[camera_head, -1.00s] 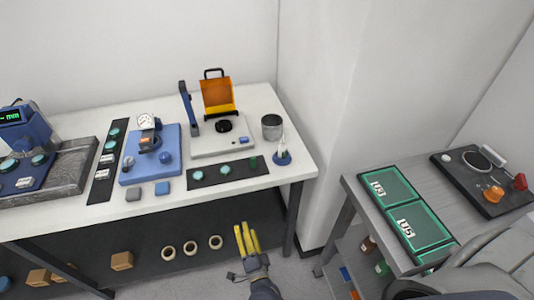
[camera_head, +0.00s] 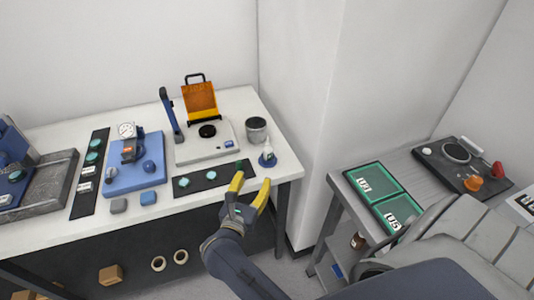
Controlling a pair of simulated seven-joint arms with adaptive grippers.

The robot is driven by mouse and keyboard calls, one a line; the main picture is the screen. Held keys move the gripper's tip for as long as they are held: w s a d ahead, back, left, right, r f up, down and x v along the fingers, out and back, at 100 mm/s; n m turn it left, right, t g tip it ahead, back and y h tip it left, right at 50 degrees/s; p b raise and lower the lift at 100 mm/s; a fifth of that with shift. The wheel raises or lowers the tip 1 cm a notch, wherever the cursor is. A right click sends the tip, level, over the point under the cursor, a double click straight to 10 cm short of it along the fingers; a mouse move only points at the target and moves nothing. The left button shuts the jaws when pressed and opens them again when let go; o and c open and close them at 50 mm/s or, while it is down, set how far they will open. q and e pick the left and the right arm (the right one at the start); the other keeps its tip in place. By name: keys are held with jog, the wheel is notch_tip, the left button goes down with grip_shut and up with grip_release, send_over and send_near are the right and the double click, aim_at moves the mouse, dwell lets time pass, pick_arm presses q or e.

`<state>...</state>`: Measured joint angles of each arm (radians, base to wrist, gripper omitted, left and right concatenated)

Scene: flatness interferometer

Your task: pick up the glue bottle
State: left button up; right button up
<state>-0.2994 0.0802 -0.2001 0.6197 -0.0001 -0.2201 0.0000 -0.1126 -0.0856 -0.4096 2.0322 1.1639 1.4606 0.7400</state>
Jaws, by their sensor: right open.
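A small white bottle with a pointed tip (camera_head: 268,149), which looks like the glue bottle, stands upright in a round blue base (camera_head: 267,161) near the right end of the white table. My right gripper (camera_head: 251,185) has yellow fingers, spread open and empty. It is at the table's front edge, a little nearer to me than the bottle and slightly left of it, and apart from it. My left gripper is not in view.
A grey metal cup (camera_head: 256,130) stands just behind the bottle. A black strip with teal discs (camera_head: 211,179) lies to its left, below a white instrument with an orange shield (camera_head: 201,101). A grey side table (camera_head: 401,163) with green-edged trays stands at right.

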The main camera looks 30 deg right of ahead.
aim_at(266, 153)
jog(key=x, duration=0.9)
jog(key=shift+x, duration=2.6)
jog(key=shift+r, duration=0.1)
grip_shut()
